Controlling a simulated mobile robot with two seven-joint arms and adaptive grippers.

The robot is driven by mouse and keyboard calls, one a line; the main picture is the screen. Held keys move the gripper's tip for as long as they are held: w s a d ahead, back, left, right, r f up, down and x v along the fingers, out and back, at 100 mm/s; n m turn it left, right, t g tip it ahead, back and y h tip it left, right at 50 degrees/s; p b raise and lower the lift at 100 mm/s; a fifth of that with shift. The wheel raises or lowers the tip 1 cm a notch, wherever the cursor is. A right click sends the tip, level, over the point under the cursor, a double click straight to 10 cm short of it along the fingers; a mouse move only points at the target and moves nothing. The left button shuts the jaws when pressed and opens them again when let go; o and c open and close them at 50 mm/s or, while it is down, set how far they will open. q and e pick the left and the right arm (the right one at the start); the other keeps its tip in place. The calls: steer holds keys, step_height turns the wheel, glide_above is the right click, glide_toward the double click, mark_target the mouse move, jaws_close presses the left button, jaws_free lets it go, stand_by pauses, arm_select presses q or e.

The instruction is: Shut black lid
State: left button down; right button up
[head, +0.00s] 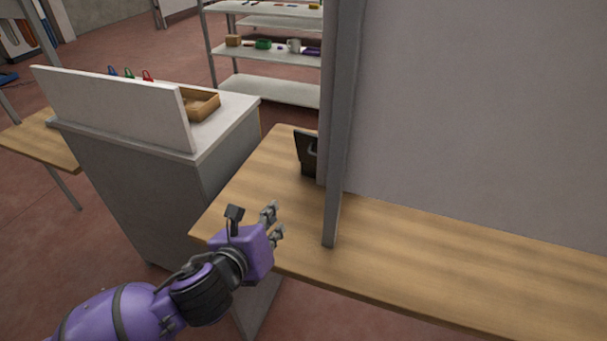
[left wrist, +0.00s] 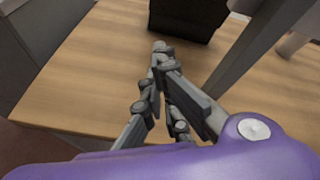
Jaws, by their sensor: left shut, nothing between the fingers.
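A black lid (head: 304,147) stands raised at the back edge of a small black box (head: 312,165) on the wooden table, partly hidden behind a grey post. In the left wrist view a dark box-like thing (left wrist: 188,18) shows at the top, cut off by the frame; I cannot tell its lid from its body there. My left gripper (head: 275,222) is over the table's near left edge, short of the box and apart from it. Its fingers (left wrist: 160,52) are shut and empty, pointing toward the black thing. My right gripper is not in view.
A grey upright post (head: 338,130) and a large grey panel (head: 480,100) stand on the wooden table (head: 440,265), right of the box. A grey cabinet (head: 140,190) with a white upright board (head: 115,105) stands left. The table between gripper and box is clear.

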arm_select(q)
steer(key=w+d+m, duration=0.3)
steer(key=w, duration=0.4)
steer(key=w+d+r+m+h, duration=0.1)
steer(key=w+d+m, duration=0.1)
steer(key=w, duration=0.5)
steer(key=shift+d+m, duration=0.4)
steer(key=shift+d, duration=0.3)
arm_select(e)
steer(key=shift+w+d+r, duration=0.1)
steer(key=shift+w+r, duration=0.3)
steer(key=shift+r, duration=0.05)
arm_select(q)
steer(key=shift+s, duration=0.1)
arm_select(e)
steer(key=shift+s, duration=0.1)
arm_select(q)
steer(key=shift+w+r, duration=0.2)
steer(key=shift+r, duration=0.1)
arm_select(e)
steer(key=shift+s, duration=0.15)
arm_select(q)
steer(key=shift+w+d+r+g, duration=0.15)
steer(key=shift+w+r+g, duration=0.1)
steer(key=shift+r+g, duration=0.2)
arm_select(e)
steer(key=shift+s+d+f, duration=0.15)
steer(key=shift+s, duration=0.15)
